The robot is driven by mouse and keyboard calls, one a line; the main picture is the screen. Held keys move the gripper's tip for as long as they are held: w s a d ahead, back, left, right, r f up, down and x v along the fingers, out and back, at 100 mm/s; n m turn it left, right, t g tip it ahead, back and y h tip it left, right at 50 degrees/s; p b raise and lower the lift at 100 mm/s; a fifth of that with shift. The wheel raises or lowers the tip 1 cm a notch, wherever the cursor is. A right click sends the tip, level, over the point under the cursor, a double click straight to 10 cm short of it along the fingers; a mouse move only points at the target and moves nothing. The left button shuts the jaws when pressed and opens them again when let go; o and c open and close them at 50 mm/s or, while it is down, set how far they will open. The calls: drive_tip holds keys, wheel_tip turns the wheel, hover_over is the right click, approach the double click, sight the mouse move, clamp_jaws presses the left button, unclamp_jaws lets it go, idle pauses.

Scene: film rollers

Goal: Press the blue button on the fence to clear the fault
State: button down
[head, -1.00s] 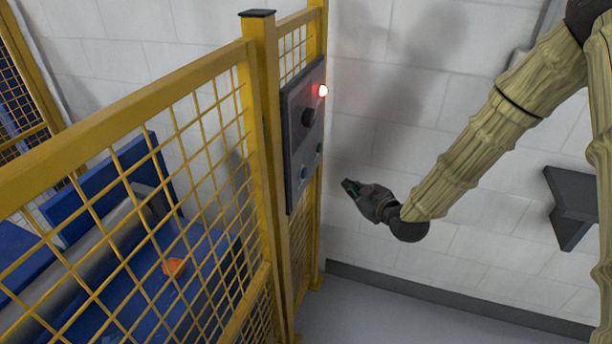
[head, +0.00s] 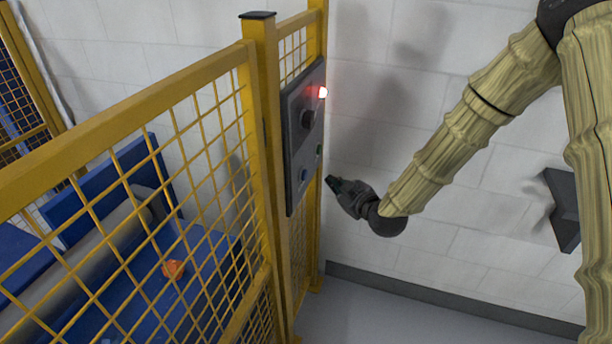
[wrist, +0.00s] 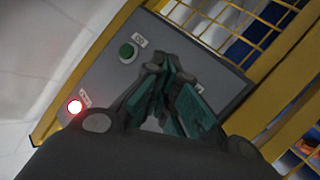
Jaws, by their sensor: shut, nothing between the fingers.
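The grey control panel (head: 297,130) is mounted on the yellow fence and carries the blue button (head: 303,175) low on its face. A green button (head: 319,150), a dark round knob (head: 307,118) and a lit red lamp (head: 322,93) are on the same panel. My gripper (head: 331,181) is shut and empty, just right of the panel's lower part, apparently with a small gap. In the wrist view my gripper's fingers (wrist: 172,88) cover the panel's middle. The green button (wrist: 128,53) and red lamp (wrist: 75,107) show there; the blue button is hidden.
The yellow mesh fence (head: 130,110) stands left of my arm. Behind it are blue machinery, a grey roller (head: 85,260) and an orange object (head: 173,269). A dark bracket (head: 562,208) juts from the white wall at right. Floor between fence and wall is clear.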

drive_tip(key=shift+w+a, duration=0.3)
drive_tip(key=shift+a, duration=0.7)
drive_tip(key=shift+w+a, duration=0.3)
drive_tip(key=shift+a, duration=0.65)
drive_tip(key=shift+a, duration=0.15)
drive_tip(key=shift+w+a+b, duration=0.1)
drive_tip(key=shift+a+b, duration=0.15)
drive_tip(key=shift+b, duration=0.1)
drive_tip(key=shift+w+a, duration=0.15)
drive_tip(key=shift+a, duration=0.3)
idle(1.0)
drive_tip(key=shift+d, duration=0.1)
drive_tip(key=shift+s+d, duration=0.25)
drive_tip(key=shift+d, duration=0.5)
drive_tip(key=d, duration=0.1)
drive_tip(key=s+d, duration=0.1)
drive_tip(key=d, duration=0.2)
drive_tip(key=shift+s+d, duration=0.3)
drive_tip(key=shift+d, duration=0.1)
